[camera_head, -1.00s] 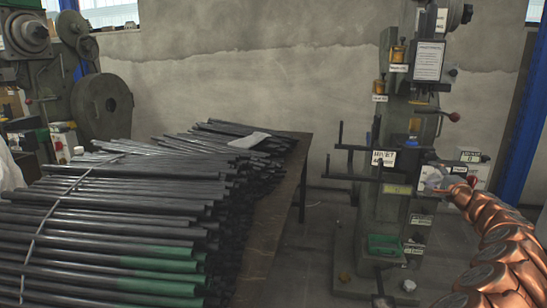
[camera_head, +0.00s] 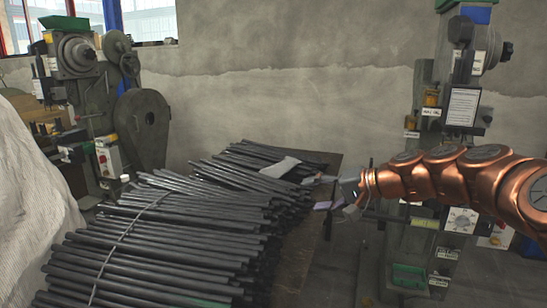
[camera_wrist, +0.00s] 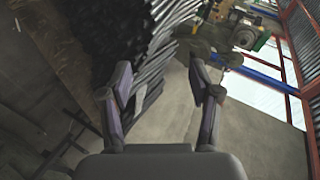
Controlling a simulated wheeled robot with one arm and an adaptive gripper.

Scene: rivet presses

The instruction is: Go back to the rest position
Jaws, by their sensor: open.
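My gripper (camera_head: 335,193) is at the end of my copper-coloured arm, which reaches in from the right in the head view. It is in the air beside the right end of the pile of dark rods, in front of the rivet press (camera_head: 457,140). In the wrist view my gripper (camera_wrist: 163,95) has its two dark fingers spread apart with nothing between them. Part of the press is hidden behind my arm.
A large stack of dark rods (camera_head: 165,235), tied with a strap, lies on a table (camera_head: 290,265) at centre left. Another machine (camera_head: 140,110) stands at the back left. A pale sheet (camera_head: 35,190) covers something at the far left. The grey wall (camera_head: 290,100) is behind.

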